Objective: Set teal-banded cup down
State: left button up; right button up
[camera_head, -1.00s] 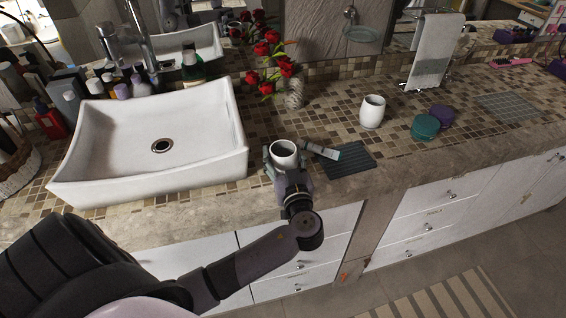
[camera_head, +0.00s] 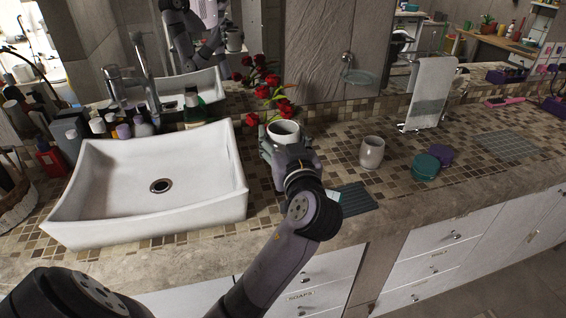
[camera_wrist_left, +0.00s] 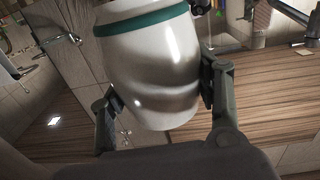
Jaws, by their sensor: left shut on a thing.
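The white teal-banded cup (camera_head: 284,133) is held in my left gripper (camera_head: 287,147) above the counter, in front of the roses. The left wrist view shows the cup's teal band (camera_wrist_left: 150,20) and its glossy body (camera_wrist_left: 155,75) between the two fingers, one on each side. In the head view the cup looks about upright with its opening up, and the band is hidden. A dark ribbed mat (camera_head: 356,199) lies at the counter's front edge, to the right of my left wrist. My right gripper is not in view.
A second pale cup (camera_head: 372,152) stands behind the mat. Teal (camera_head: 426,168) and purple (camera_head: 441,153) round tins are to its right. A small pale item (camera_head: 333,196) shows by the mat's left edge, partly hidden by my arm. The white sink (camera_head: 150,215) is at left.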

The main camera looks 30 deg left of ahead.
pick_arm(q)
notch_tip(320, 180, up, 2)
jog(key=shift+r, duration=0.1)
jog(key=s+d+f+m+t+h, duration=0.3)
jog(key=s+d+f+m+h, duration=0.15)
jog(key=d+f+h, duration=0.25)
jog(key=s+d+f+m+t+h, duration=0.3)
jog(key=d+f+m+h, duration=0.25)
jog(key=d+f, duration=0.2)
jog(key=s+f, duration=0.2)
jog(key=s, duration=0.5)
jog(key=shift+s+a+f+n+h, duration=0.3)
jog(key=shift+s+a+f+h, duration=0.05)
jog(key=shift+s, duration=0.05)
